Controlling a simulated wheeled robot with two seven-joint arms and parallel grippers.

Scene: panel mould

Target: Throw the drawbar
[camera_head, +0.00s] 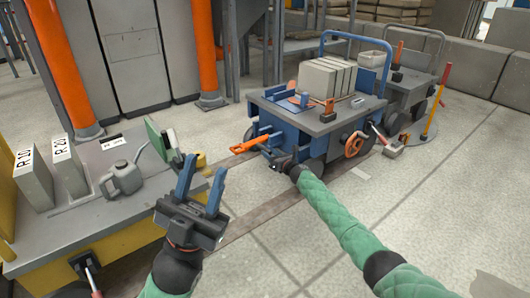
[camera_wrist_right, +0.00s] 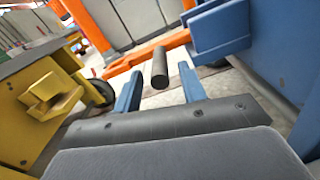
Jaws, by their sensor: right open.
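An orange drawbar (camera_head: 250,144) sticks out from the front of the blue cart (camera_head: 310,125), pointing left. In the right wrist view an orange bar (camera_wrist_right: 145,58) crosses beyond my fingers, and a dark round handle (camera_wrist_right: 159,68) shows in line with the gap between them. My right gripper (camera_wrist_right: 160,90) is open, with nothing between its blue fingers; the handle looks just past the fingertips. In the head view its arm reaches the cart's front, and its fingers are hard to make out. My left gripper (camera_head: 200,185) is open and empty, apart from the drawbar.
A yellow cart (camera_head: 120,245) stands at the left, carrying a watering can (camera_head: 124,178) and blocks marked R 10 and R 20. The blue cart bears several pale slabs (camera_head: 327,78) and has an orange handwheel (camera_head: 355,144). Open floor lies at the lower right.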

